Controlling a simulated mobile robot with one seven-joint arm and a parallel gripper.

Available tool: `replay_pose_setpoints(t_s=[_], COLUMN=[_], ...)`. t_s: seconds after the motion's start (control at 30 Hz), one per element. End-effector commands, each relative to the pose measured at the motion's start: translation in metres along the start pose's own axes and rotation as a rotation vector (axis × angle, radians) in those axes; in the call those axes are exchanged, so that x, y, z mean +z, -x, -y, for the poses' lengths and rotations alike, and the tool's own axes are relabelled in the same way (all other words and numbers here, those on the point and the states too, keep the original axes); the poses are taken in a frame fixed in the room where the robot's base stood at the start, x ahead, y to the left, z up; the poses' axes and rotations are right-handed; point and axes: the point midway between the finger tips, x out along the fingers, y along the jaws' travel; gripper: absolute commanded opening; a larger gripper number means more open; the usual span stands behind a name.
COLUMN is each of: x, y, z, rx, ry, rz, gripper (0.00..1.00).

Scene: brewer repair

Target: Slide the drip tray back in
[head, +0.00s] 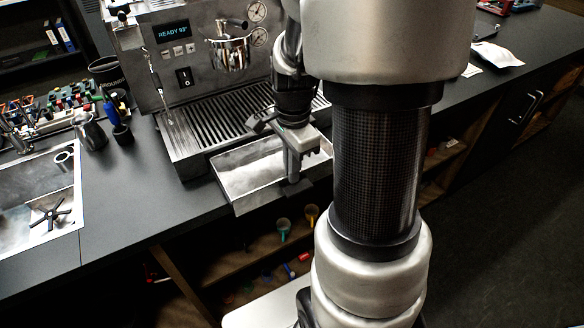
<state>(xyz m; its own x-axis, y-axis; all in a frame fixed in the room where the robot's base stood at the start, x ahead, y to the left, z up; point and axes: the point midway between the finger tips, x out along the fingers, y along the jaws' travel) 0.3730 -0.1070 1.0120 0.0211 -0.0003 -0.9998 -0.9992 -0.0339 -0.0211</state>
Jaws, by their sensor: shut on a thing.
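The drip tray (240,174) is a shallow metal tray sticking out from under the front of the espresso machine (150,60), past the counter's front edge. Its inside looks pale and shiny. The slatted drip grate (218,117) sits on the machine's base above and behind it. My gripper (293,178) points down at the tray's front wall, right of its middle, and is shut on it. My arm hides the tray's right end and part of the machine's right side.
The sink (40,200) is at the left. A metal pitcher (90,131) and a dark knock-out bin (108,74) stand left of the machine. Open shelves with cups (284,226) lie below the counter. A white packet (497,54) lies on the right counter.

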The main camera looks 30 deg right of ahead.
Motion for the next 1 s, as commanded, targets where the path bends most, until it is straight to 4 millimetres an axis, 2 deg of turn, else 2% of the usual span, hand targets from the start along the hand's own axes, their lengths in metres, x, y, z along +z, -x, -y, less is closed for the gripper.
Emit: replay_pose_setpoints(t_s=[1.0], x=[0.0001], y=[-0.0063], z=[0.0001], rx=[-0.001], ry=[0.000], rz=[0.000], gripper=[0.00])
